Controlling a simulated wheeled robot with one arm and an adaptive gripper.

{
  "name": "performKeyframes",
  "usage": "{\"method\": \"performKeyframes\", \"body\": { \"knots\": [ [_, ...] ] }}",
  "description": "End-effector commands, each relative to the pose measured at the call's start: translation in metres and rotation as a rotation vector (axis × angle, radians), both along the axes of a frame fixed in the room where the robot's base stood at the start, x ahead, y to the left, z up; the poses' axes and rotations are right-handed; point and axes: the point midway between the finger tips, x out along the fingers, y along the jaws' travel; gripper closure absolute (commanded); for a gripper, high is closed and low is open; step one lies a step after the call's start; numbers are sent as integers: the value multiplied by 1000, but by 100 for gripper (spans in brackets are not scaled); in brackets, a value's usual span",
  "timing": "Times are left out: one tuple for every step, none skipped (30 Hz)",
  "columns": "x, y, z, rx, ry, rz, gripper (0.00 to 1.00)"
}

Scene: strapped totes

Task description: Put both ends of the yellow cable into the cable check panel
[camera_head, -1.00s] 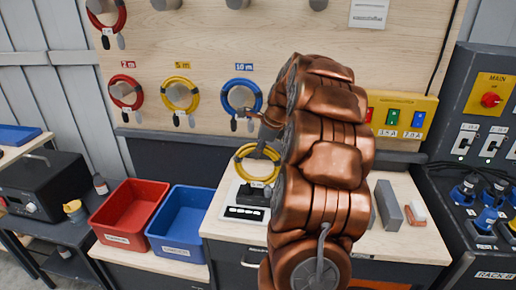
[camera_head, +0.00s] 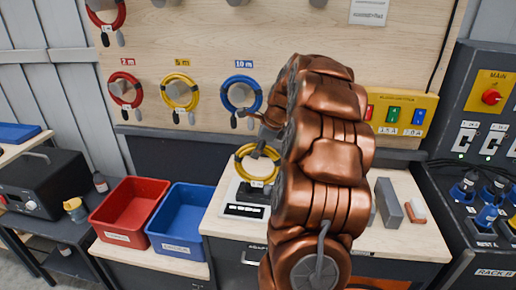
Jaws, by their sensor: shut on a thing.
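A coiled yellow cable (camera_head: 239,170) is at the bench's back edge, left of my copper arm. Its dark plug ends (camera_head: 257,186) hang at the bottom of the coil, over a pale flat panel (camera_head: 236,208) with a dark, marked front strip. This panel looks like the cable check panel, but I cannot read its label. My grey gripper (camera_head: 264,152) is small and partly hidden by the arm. It is shut on the yellow cable near the top right of the coil. I cannot see whether either plug sits in a socket. Another yellow coil (camera_head: 167,92) hangs under the "5 m" label.
A red bin (camera_head: 107,222) and a blue bin (camera_head: 168,228) stand left of the panel. Red and blue coils hang on the board behind. A dark rack stands at far right.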

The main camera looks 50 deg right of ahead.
Motion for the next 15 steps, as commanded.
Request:
{"method": "performKeyframes", "body": {
  "knots": [
    [0, 0, 1, -1, -2, -1, 100],
    [0, 0, 0, -1, -2, -1, 100],
    [0, 0, 0, -2, -3, -1, 100],
    [0, 0, 0, -1, -2, -1, 100],
    [0, 0, -1, -2, -3, -1, 100],
    [0, 0, -1, -1, -2, -1, 100],
    [0, 0, -1, -2, -3, -1, 66],
    [0, 0, -1, -2, -3, -1, 62],
    [0, 0, -1, -2, -3, -1, 58],
    [0, 0, -1, -1, -2, -1, 55],
    [0, 0, -1, -1, -2, -1, 52],
    [0, 0, -1, -1, -2, -1, 48],
    [0, 0, -1, 0, -1, 0, 45],
    [0, 0, -1, 0, -1, 0, 42],
    [0, 0, -2, -1, -1, 0, 39]
  ]
}}
